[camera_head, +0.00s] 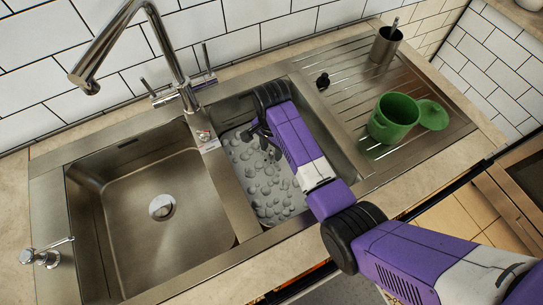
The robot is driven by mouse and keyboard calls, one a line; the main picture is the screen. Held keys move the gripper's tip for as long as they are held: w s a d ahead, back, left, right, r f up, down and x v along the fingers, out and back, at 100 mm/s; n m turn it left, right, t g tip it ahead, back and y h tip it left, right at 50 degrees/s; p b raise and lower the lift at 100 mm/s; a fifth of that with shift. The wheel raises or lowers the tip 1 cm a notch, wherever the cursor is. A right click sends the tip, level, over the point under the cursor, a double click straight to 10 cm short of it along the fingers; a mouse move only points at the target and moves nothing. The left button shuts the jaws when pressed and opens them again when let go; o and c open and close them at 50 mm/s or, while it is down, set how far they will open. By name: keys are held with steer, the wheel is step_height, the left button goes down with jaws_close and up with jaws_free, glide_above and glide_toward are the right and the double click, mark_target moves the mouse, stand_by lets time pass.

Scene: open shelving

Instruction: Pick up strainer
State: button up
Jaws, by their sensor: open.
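My gripper (262,141) reaches down into the smaller right-hand sink basin. Its dark fingers are apart, and I see nothing clearly held between them. Below the fingers, the basin holds a light grey surface with many rounded spots (262,183). This may be the strainer, but I cannot tell for sure. My purple and white arm hides the right part of this basin. I cannot tell whether the fingertips touch the grey surface.
A larger empty basin (110,240) is on the left. A tall faucet (180,75) stands behind the basins.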

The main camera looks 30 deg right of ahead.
step_height(320, 180, down, 2)
jaws_close()
stand_by(0.3)
